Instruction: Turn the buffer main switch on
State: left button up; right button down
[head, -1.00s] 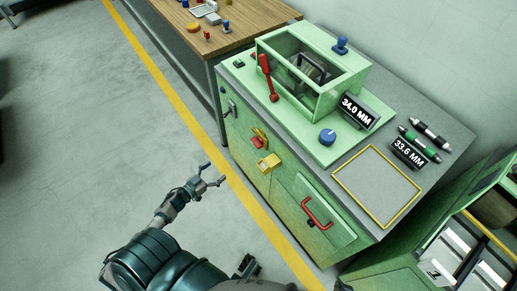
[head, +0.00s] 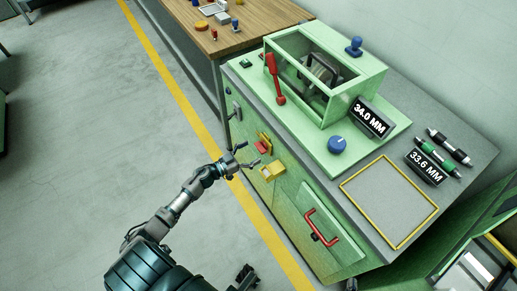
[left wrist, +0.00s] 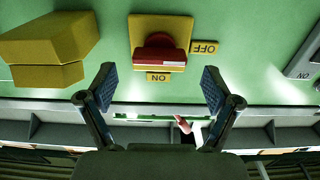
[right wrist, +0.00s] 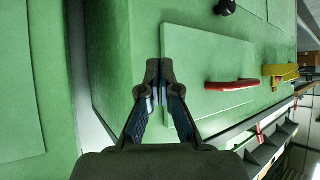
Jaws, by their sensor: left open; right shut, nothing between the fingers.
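The main switch, a red knob on a yellow plate (head: 263,143), is on the front of the green cabinet (head: 262,195). In the left wrist view the red knob (left wrist: 160,54) shows close up, with an upside-down ON label (left wrist: 158,77) below and an OFF label (left wrist: 205,48) to the right. My right gripper (right wrist: 153,82) is shut and empty before the cabinet.
A yellow box (head: 272,170) juts out beside the switch. A red handle (head: 322,228) is on the cabinet door and also shows in the right wrist view (right wrist: 232,85). A wooden table (head: 250,28) stands behind.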

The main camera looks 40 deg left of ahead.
aim_at(257, 148)
pick_arm(q)
jog(key=shift+x, duration=1.6)
pick_arm(e)
jog(key=shift+w+a+r+t, duration=0.35)
jog(key=shift+w+r+t, duration=0.15)
jog(key=shift+w+r, duration=0.15)
pick_arm(q)
jog(key=c, duration=1.1)
jog(key=shift+c, duration=0.2)
pick_arm(e)
jog(key=shift+w, duration=0.1)
